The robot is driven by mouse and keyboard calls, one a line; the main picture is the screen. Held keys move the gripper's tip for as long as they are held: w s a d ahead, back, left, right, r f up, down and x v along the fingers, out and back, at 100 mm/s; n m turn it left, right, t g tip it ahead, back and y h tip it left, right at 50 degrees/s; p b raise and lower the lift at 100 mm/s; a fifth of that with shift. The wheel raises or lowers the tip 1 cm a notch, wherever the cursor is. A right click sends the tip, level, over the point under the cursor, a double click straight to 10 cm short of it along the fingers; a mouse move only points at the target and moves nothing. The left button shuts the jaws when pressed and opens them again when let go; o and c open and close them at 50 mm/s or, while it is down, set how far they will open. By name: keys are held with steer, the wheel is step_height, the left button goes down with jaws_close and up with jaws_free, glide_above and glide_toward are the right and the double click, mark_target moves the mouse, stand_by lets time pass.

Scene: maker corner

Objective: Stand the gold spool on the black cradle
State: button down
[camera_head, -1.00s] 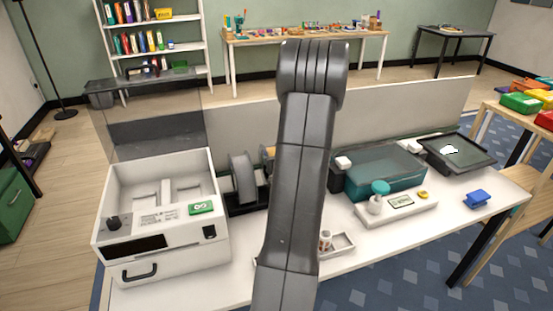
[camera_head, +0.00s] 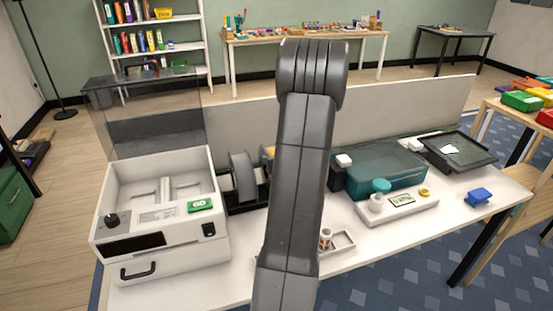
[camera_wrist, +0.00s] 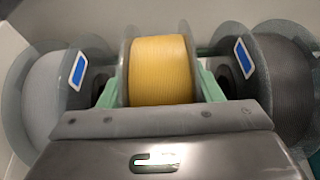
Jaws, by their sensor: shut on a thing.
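The gold spool (camera_wrist: 160,68) shows in the wrist view between the green fingers of my gripper (camera_wrist: 160,85), which is shut on it. It is upright, with clear flanges on both sides. Only a sliver of it shows in the head view (camera_head: 268,152), beside my arm. The black cradle (camera_head: 243,208) stands on the white table behind my arm, which hides its right part. I cannot tell whether the gold spool touches the cradle.
In the wrist view a grey spool (camera_wrist: 55,98) is close on the left and a black spool (camera_wrist: 280,85) close on the right. A white machine (camera_head: 160,215) stands left of the cradle. A teal box (camera_head: 385,165) and a blue piece (camera_head: 478,196) lie right of my arm.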

steer(key=shift+r, duration=0.15)
steer(key=shift+c, duration=1.8)
jaws_free()
steer(key=shift+f, duration=0.2)
steer(key=b+v, duration=0.1)
steer(key=v, duration=1.3)
steer(key=shift+w, duration=0.2)
steer(key=p+x, duration=0.1)
steer(key=x, duration=1.2)
steer(key=shift+w+a+f, duration=0.15)
steer(key=shift+w, duration=0.1)
steer(key=shift+s, duration=0.15)
